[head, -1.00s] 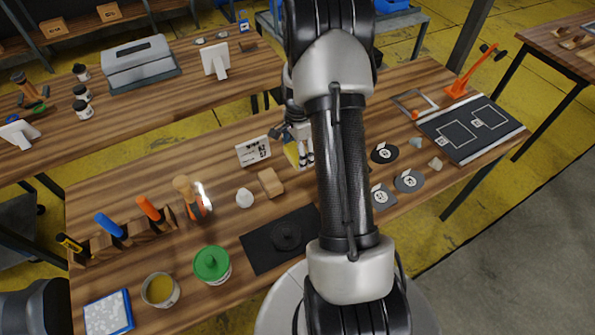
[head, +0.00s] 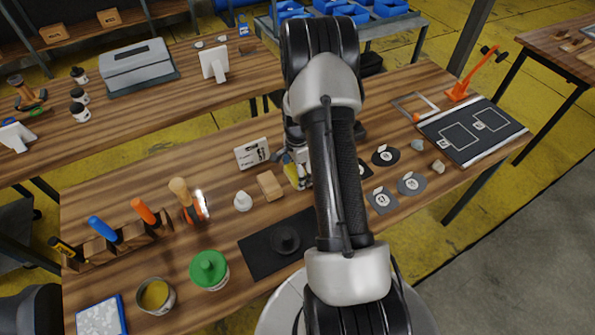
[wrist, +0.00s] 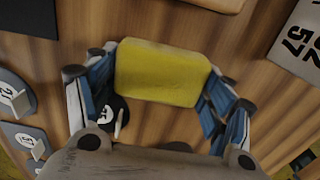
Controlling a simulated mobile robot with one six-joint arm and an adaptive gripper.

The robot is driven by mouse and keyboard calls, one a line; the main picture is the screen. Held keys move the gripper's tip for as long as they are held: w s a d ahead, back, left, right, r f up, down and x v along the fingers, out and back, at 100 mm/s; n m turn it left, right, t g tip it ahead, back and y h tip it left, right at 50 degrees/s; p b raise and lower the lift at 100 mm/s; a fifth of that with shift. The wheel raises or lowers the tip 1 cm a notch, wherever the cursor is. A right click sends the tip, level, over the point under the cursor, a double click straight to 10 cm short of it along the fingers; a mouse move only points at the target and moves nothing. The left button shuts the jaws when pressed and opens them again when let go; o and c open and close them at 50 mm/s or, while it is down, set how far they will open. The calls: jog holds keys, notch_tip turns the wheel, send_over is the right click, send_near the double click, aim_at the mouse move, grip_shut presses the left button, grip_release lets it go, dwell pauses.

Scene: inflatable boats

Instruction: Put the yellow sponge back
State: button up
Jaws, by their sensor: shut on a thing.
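The yellow sponge (wrist: 162,73) sits between the blue-padded fingers of my gripper (wrist: 160,88) in the wrist view. The gripper is shut on it. In the head view a small part of the sponge (head: 291,174) shows at my gripper (head: 297,172), just right of a tan block (head: 270,186). My arm hides much of the gripper. I cannot tell whether the sponge touches the table.
Dark tagged markers, one round (head: 385,155) and one square (head: 382,200), lie right of my arm.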

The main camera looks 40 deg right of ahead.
jog(key=o, duration=1.1)
jog(key=shift+f, duration=0.1)
jog(key=a+r+n+t+p, duration=0.15)
jog(key=a+r, duration=0.25)
jog(key=r, duration=0.8)
jog(key=a+r+n+g+p, duration=0.1)
jog(key=a+r+n+p, duration=0.2)
jog(key=r, duration=1)
jog(key=s+a+r+n+t, duration=0.3)
jog(key=s+a+r+n, duration=0.85)
jog(key=a, duration=0.45)
jog(key=s+a+r+n+t, duration=0.1)
jog(key=s+a+n, duration=0.3)
jog(key=s, duration=0.4)
jog(key=shift+s+a+r+n+b, duration=0.15)
jog(key=shift+s+r+n+b, duration=0.15)
jog(key=shift+r+b, duration=0.15)
